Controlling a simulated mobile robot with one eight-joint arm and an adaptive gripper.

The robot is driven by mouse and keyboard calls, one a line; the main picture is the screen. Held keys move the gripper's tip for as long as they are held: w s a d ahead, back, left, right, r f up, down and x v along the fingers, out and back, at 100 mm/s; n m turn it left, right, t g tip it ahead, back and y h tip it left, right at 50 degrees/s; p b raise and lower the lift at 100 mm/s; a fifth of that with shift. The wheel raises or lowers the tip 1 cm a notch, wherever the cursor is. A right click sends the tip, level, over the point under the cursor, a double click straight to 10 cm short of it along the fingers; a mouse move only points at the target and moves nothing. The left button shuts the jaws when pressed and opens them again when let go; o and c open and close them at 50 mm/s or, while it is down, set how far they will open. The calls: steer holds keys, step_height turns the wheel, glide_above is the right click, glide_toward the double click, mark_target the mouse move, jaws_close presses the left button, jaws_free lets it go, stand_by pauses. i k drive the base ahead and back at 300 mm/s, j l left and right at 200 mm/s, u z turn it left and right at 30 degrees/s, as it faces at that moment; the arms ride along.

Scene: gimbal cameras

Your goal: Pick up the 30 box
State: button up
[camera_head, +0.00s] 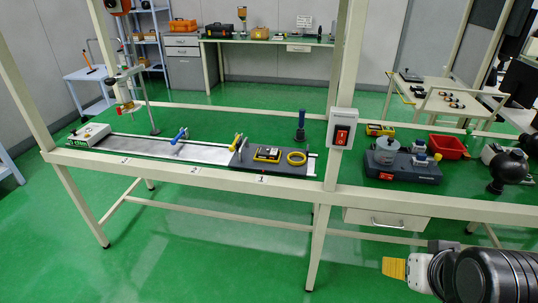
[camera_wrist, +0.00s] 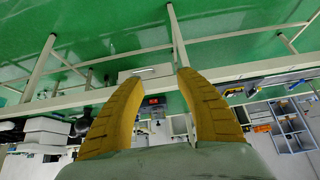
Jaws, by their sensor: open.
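I cannot make out a box marked 30 in either view; any such label is too small to read. My gripper (camera_head: 394,268) is at the lower right of the head view, in front of the bench and apart from everything on it. In the wrist view, its two yellow fingers (camera_wrist: 163,76) are spread wide with nothing between them. The wrist picture looks upside down, with the floor at the top.
Green floor (camera_head: 200,255) is clear in front.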

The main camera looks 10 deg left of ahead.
mark_target(263, 152)
steer(key=i+j+z, duration=0.1)
steer(key=j+z, duration=0.25)
steer(key=j, duration=0.35)
steer(key=j+z, duration=0.4)
steer(key=j, duration=0.35)
steer(key=j+z, duration=0.35)
steer(key=j, duration=0.35)
steer(key=k, duration=0.05)
